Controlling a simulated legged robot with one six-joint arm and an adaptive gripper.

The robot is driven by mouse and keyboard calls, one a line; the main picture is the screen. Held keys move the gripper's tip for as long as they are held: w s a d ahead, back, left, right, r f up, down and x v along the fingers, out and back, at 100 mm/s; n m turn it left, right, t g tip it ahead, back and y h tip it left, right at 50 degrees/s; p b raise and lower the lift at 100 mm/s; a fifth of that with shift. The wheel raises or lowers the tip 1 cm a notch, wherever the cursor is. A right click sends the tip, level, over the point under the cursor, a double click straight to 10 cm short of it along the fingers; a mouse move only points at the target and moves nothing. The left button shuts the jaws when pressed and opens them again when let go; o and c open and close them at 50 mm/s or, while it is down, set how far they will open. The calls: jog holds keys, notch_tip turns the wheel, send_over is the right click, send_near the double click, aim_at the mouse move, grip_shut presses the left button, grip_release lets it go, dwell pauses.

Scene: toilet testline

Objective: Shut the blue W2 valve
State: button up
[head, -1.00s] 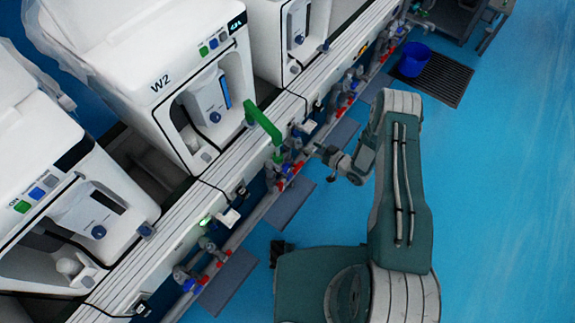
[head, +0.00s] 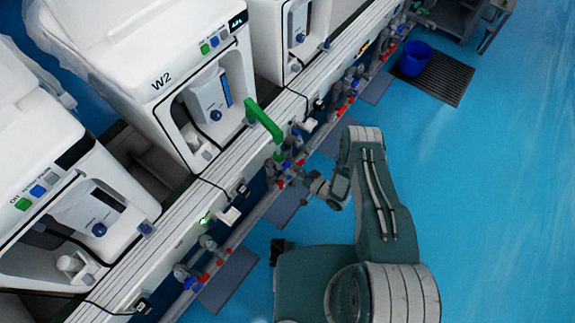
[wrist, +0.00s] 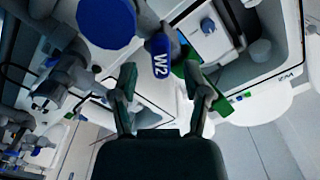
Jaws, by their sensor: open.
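In the wrist view, the blue W2 valve part (wrist: 160,57) shows white lettering and sits just beyond the gap between my fingertips. My gripper (wrist: 159,80) is open, with one finger on each side of that gap and nothing held. I cannot tell whether a finger touches the valve. In the head view, my gripper (head: 298,176) is at the pipework in front of the white W2 machine (head: 160,62). The valve is too small to make out there.
A large blue disc (wrist: 105,20) is close by at the upper left of the wrist view. A green part (head: 264,121) juts from the W2 machine over the white rail. Pipes with red and blue fittings run along the rail. A blue bucket (head: 414,58) stands on the floor grate.

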aim_at(287, 166)
jog(key=shift+x, duration=1.5)
grip_shut()
jog(key=shift+m, duration=0.3)
jog(key=m, duration=0.4)
jog(key=shift+d, duration=0.1)
jog(key=m, duration=0.5)
jog(key=shift+w+f+m, duration=0.1)
jog(key=shift+f+m, duration=0.1)
jog(key=shift+m, duration=0.2)
